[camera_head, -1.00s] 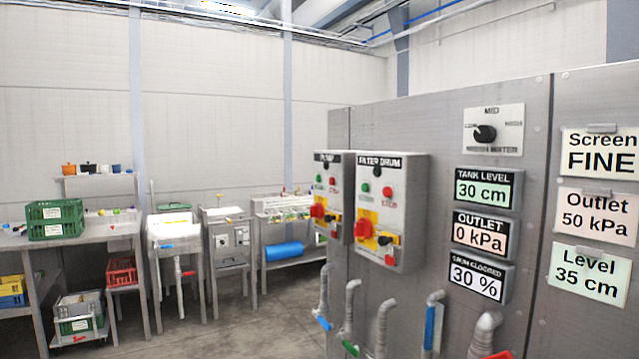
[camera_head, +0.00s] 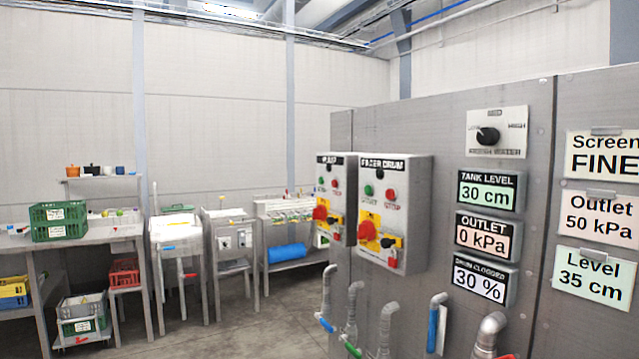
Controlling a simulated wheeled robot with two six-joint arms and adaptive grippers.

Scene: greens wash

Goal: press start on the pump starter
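Two grey starter boxes are mounted on the steel panel in the head view. The left, partly hidden one is the pump starter (camera_head: 344,188); its label is blurred but seems to read PUMP. It has a green button (camera_head: 321,181), a red button (camera_head: 335,183) and a red rotary switch on yellow (camera_head: 320,212). The nearer box, the filter drum starter (camera_head: 409,170), has a green button (camera_head: 369,190), a red button (camera_head: 390,193) and a red switch on yellow. Neither of my grippers shows in this view.
The steel panel (camera_head: 534,130) fills the right side, with a selector knob (camera_head: 488,136) and displays reading 30 cm, 0 kPa and 30 %. Pipes with coloured valve handles stick out below. Benches and green crates (camera_head: 58,232) stand at the left. Open floor lies between.

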